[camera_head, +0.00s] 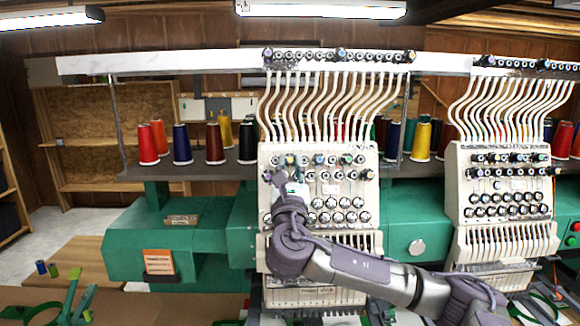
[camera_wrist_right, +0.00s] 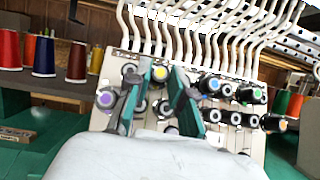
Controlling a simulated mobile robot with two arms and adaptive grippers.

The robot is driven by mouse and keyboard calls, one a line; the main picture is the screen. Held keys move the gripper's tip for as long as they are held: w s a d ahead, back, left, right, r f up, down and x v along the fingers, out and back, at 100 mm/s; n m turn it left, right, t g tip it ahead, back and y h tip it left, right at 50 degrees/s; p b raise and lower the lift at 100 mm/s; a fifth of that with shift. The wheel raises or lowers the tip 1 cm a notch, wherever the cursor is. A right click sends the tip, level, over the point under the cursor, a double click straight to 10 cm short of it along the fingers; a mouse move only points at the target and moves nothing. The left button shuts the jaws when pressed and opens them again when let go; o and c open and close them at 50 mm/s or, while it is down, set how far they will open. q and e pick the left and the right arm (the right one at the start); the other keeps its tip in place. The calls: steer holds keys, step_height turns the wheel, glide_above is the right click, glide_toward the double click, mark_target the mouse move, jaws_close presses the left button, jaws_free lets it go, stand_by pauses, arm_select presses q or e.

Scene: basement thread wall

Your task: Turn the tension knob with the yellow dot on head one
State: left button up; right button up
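The nearer machine head (camera_head: 318,215) is a cream panel with rows of tension knobs, some with coloured dots. I cannot read a head number on it. My right gripper (camera_head: 290,165) is at the upper left of this panel, its arm covering part of it. In the right wrist view, my right gripper (camera_wrist_right: 162,92) is open, with two teal and dark fingers apart in front of the knobs. A knob with a yellow dot (camera_wrist_right: 163,106) shows between the fingers. I cannot tell whether either finger touches it. My left gripper is not in view.
A second machine head (camera_head: 505,200) stands at the right. White thread tubes (camera_head: 320,105) rise above the near panel. Thread cones (camera_head: 182,145) stand on a shelf behind. Other knobs (camera_wrist_right: 107,98) sit close beside the fingers. Green machine arms (camera_head: 135,245) extend at the left.

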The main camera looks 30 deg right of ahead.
jaws_close()
steer(key=shift+m, duration=0.3)
steer(key=m+g+h, duration=0.1)
steer(key=m+h+b, duration=0.1)
steer(key=shift+w+a+f+m+g+b, duration=0.1)
steer(key=shift+a+f+m+g+b, duration=0.05)
steer(key=shift+m+g+b, duration=0.2)
steer(key=m+g+h+b, duration=0.1)
steer(key=m+g, duration=0.1)
steer(key=shift+a+m, duration=0.1)
steer(key=shift+m, duration=0.25)
steer(key=m+g+h, duration=0.1)
steer(key=m+g, duration=0.1)
steer(key=shift+w+a+m+b, duration=0.1)
steer(key=shift+w+m+b, duration=0.05)
steer(key=shift+m+b, duration=0.2)
steer(key=m+g, duration=0.1)
steer(key=m, duration=0.1)
steer(key=m+g+h, duration=0.1)
steer(key=m, duration=0.1)
steer(key=shift+w+a+r+g, duration=0.1)
steer(key=shift+r+g, duration=0.15)
steer(key=shift+g, duration=0.1)
steer(key=shift+w+r+m+g, duration=0.1)
steer(key=shift+r+m+g, duration=0.1)
steer(key=shift+m+g, duration=1.9)
steer(key=shift+m, duration=0.45)
